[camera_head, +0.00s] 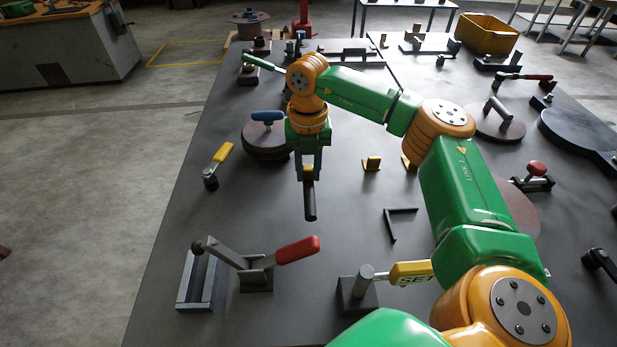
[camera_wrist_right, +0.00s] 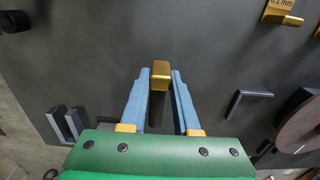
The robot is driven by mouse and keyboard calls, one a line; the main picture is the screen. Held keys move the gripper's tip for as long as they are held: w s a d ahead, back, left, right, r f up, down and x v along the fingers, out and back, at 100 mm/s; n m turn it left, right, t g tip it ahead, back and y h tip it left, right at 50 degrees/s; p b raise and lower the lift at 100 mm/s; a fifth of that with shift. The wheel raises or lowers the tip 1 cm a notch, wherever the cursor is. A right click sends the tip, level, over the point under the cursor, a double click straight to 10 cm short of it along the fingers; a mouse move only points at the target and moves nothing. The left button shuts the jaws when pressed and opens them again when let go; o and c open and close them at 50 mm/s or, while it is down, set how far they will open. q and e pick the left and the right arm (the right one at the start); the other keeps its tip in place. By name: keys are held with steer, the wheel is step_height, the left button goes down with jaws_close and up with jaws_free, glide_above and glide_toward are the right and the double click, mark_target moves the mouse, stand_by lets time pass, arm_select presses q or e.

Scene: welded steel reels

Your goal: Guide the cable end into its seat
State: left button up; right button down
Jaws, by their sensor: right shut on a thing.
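My right gripper (camera_head: 309,172) points down above the dark table and is shut on the cable end, a short black cylinder (camera_head: 310,203) that hangs below the fingers. In the right wrist view, a brass-coloured block (camera_wrist_right: 160,72) shows between the two blue-grey fingers, with a dark part below it. An open-topped steel channel (camera_head: 197,282) stands on the table below and left of the gripper, apart from the cable end; I cannot tell for sure that it is the seat. My left gripper is not in view.
A red-handled lever clamp (camera_head: 297,250) stands beside the channel. A yellow-handled lever (camera_head: 410,272) is to its right, and another yellow lever (camera_head: 221,154) is at the left edge. A dark disc with a blue handle (camera_head: 266,117) sits behind the gripper.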

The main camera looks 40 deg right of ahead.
step_height(320, 180, down, 4)
steer(key=shift+f+p, duration=0.2)
steer(key=shift+p, duration=0.3)
steer(key=shift+f, duration=0.1)
steer(key=shift+f, duration=0.15)
steer(key=c, duration=0.6)
jaws_free()
steer(key=shift+c, duration=0.2)
